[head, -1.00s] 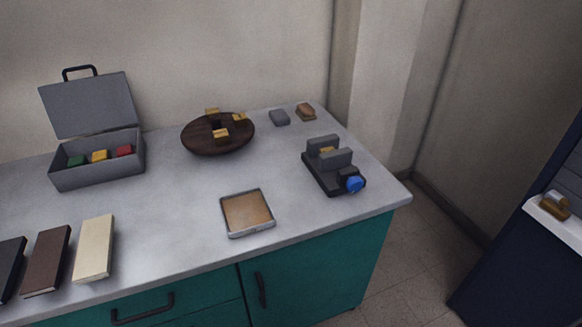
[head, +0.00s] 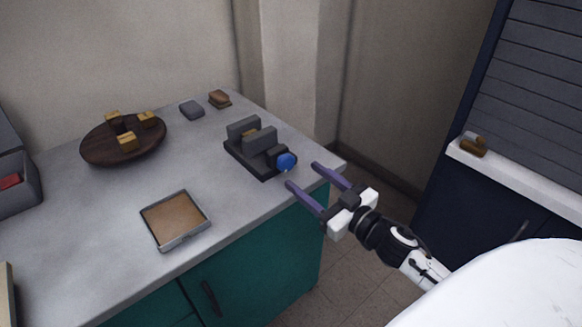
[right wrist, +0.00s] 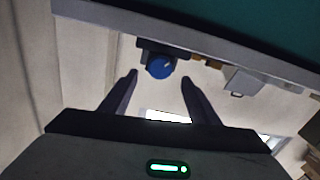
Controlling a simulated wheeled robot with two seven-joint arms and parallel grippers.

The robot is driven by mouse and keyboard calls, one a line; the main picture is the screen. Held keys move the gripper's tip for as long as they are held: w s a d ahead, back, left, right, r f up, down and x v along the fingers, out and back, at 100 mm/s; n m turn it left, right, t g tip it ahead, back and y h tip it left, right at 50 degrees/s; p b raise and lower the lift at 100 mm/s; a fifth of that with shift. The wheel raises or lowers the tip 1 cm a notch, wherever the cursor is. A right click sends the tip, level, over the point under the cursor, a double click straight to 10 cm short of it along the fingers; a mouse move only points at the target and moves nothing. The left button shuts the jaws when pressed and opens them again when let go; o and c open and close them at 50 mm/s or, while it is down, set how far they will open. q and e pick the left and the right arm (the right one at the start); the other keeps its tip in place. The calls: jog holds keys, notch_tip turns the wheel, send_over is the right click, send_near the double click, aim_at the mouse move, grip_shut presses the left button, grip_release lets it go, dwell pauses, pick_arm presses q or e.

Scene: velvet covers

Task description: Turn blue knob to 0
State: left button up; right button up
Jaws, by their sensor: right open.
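The blue knob (head: 286,161) is on the front right end of a dark grey vise-like device (head: 250,148) near the right end of the counter. My right gripper (head: 302,175) is open and empty, its two purple-grey fingers pointing at the knob from the lower right. In the right wrist view the knob (right wrist: 160,66) lies ahead of and between the two fingertips (right wrist: 159,77), apart from them. A small pale mark shows on the knob's face; no numbers are readable. My left gripper is not in view.
The grey countertop (head: 90,215) also holds a square tray (head: 172,243), a dark round wooden board (head: 95,150) with yellow blocks, and two small blocks at the back. A dark blue cabinet (head: 455,210) stands to the right. The counter's right edge is below my gripper.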

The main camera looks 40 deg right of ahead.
aim_at(289, 165)
jog(key=w, duration=0.6)
jog(key=shift+w+a, duration=0.2)
jog(key=shift+a, duration=0.05)
jog(key=c, duration=1.1)
